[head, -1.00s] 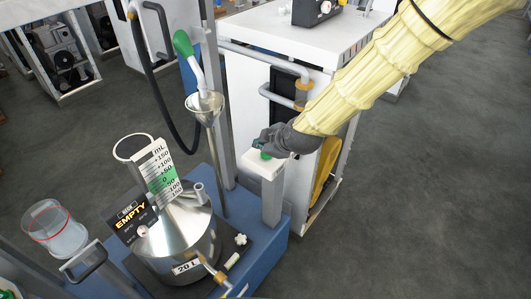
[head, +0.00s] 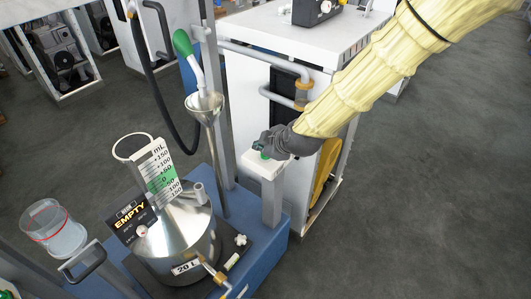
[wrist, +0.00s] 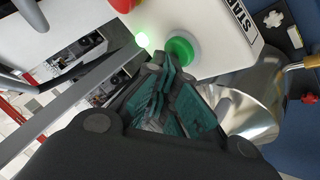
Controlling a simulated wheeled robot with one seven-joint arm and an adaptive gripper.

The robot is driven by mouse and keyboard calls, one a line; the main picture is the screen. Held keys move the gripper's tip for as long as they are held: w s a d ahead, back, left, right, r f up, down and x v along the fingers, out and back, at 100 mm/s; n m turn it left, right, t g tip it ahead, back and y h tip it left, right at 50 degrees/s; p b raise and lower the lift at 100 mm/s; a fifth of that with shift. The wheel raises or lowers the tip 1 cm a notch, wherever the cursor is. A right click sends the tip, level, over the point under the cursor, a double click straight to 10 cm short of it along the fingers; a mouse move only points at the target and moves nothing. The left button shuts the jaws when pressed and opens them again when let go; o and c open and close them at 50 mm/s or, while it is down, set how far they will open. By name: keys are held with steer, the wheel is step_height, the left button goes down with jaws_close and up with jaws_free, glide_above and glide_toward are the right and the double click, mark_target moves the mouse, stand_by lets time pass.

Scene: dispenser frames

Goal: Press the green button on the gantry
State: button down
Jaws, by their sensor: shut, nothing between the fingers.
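The green button (wrist: 181,50) sits on a white box face in the wrist view, beside a label reading "STA". In the head view the white box tops a short post, and a bit of green (head: 265,155) shows just under my gripper. My gripper (head: 260,146) is shut and empty, with its tips right at the button. In the wrist view the closed teal fingertips (wrist: 162,62) lie at the button's lower left edge. Whether they touch it, I cannot tell.
A steel 20 L can (head: 178,245) marked EMPTY stands on the blue base (head: 272,245), left of the post. A funnel (head: 204,104) and a green-handled nozzle (head: 184,45) are above it. A white cabinet (head: 290,45) stands behind. The floor at right is clear.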

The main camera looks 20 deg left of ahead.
stand_by(0.4)
steer(key=shift+r+p, duration=0.55)
steer(key=shift+r, duration=0.3)
step_height(320, 180, up, 5)
steer(key=p, duration=0.3)
stand_by(0.9)
